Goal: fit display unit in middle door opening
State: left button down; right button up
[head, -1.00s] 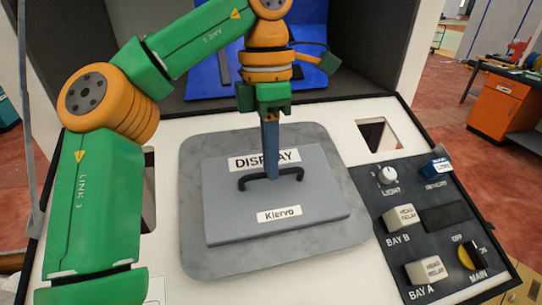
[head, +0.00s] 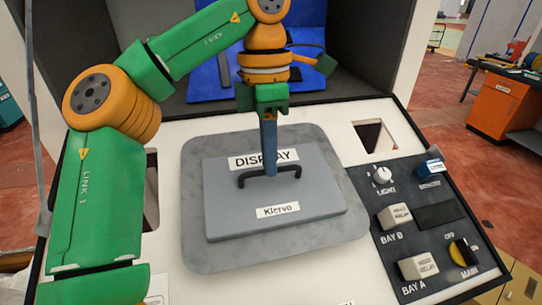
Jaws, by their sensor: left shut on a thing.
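The display unit (head: 225,208) is a grey box marked DISPLAY and Klervo, with a black bar handle (head: 297,172) on its face. It lies over a rounded grey plate (head: 195,245) set in the white panel. My left gripper (head: 270,172) comes down from above and is shut on the handle. I cannot tell whether the unit touches the plate or is held just above it. The middle opening itself does not show; the unit and plate may cover it. My right gripper is not in view.
Openings show in the white panel (head: 335,150) at the left (head: 151,190) and upper right (head: 374,136). A dark control panel (head: 438,225) with switches and relays is at the right. A blue part (head: 212,75) stands in the dark recess behind. An orange cabinet (head: 500,103) is far right.

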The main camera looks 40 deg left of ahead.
pick_arm(q)
jog(key=shift+s+d+f+t+y+b, duration=0.1)
jog(key=shift+f+t+y+b, duration=0.2)
jog(key=shift+t+y+b, duration=0.45)
jog(key=shift+r+p, duration=0.4)
jog(key=shift+p, duration=0.05)
dwell(0.5)
jog(key=shift+r+p, duration=0.35)
jog(key=shift+p, duration=0.15)
dwell(0.4)
jog(key=shift+f+b, duration=0.25)
jog(key=shift+b, duration=0.25)
jog(key=shift+s+d+f+t+y+b, duration=0.2)
jog(key=shift+t+y+b, duration=0.25)
jog(key=shift+y+b, duration=0.25)
jog(key=shift+r+p, duration=0.35)
jog(key=shift+p, duration=0.2)
jog(key=shift+a+r+p, duration=0.1)
jog(key=shift+r+p, duration=0.25)
jog(key=shift+p, duration=0.2)
